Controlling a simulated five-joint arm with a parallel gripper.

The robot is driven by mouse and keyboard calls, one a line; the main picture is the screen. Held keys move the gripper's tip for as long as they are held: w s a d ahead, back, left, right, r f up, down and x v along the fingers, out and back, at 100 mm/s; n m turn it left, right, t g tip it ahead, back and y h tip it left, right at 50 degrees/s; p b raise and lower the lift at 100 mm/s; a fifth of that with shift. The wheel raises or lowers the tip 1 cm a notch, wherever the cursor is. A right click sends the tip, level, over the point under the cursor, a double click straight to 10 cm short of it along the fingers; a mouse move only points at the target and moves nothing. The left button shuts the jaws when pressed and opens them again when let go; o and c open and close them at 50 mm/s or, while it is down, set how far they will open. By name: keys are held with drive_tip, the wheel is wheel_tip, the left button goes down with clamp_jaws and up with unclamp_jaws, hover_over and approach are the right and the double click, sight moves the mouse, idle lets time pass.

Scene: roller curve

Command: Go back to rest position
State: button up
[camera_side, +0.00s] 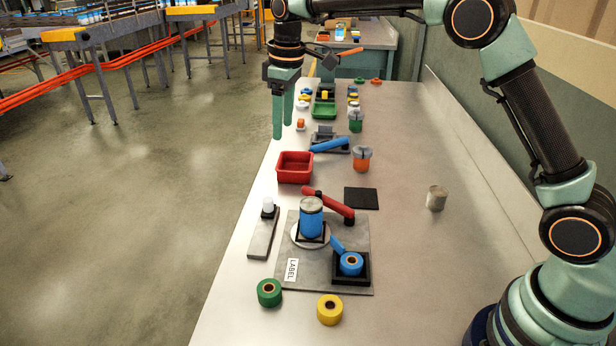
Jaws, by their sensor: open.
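My gripper (283,117) hangs at the upper middle with its fingers pointing down. It is open and empty, above the left edge of the grey bench (400,258). It appears apart from everything on the bench. Nearest below it in the picture is a red bin (295,167). A blue can (311,217) with a metal lid stands upright on a round white disc on a grey plate. My arm comes in from the right side and arches over the back of the bench.
A red lever (329,203), a blue tape roll (351,263) in a black holder and a label card (292,269) are on the plate. Green (269,292) and yellow (330,310) rolls lie in front. A metal can (436,198) stands right. The bench's right side is mostly clear.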

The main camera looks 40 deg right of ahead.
drive_tip(key=s+d+r+m+t, duration=0.1)
drive_tip(key=s+d+r+m, duration=0.15)
drive_tip(key=s+r, duration=0.3)
drive_tip(key=s+d+f+m+t, duration=0.1)
drive_tip(key=s+d+f+m, duration=0.1)
drive_tip(key=s, duration=0.7)
drive_tip(key=s+d+f+m+t, duration=0.1)
drive_tip(key=s+d+m+t, duration=0.1)
drive_tip(key=s, duration=0.8)
drive_tip(key=shift+s+d+f, duration=0.25)
drive_tip(key=shift+s+f, duration=0.05)
drive_tip(key=shift+f, duration=0.05)
